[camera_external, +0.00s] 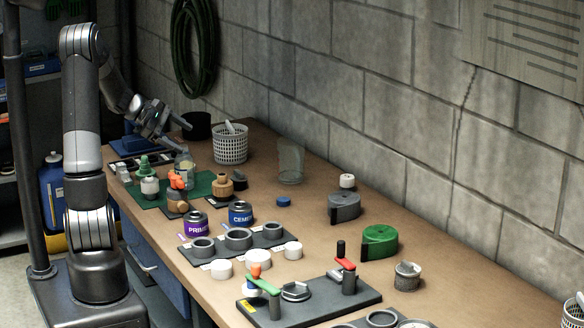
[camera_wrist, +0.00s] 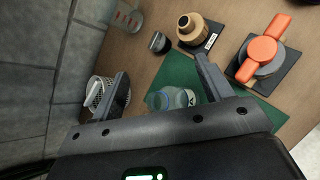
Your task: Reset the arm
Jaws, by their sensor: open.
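My gripper (camera_external: 171,124) is at the far end of the workbench, held above the bench top and reaching from my arm on the left. In the wrist view its two fingers (camera_wrist: 160,88) are spread wide with nothing between their tips. A clear bottle (camera_external: 184,162) stands on the green mat close below the gripper. In the wrist view this bottle (camera_wrist: 172,98) shows between and beneath the fingers, partly hidden by the gripper body. I cannot tell how far below the fingers it is.
A white basket (camera_external: 230,145) stands right of the gripper, near the wall. An orange-handled valve (camera_external: 178,190) and a brass fitting (camera_external: 223,187) stand nearby. A clear cup (camera_external: 290,160) is farther right. Cans, fittings and a valve board (camera_external: 320,303) crowd the near bench. The block wall bounds the back.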

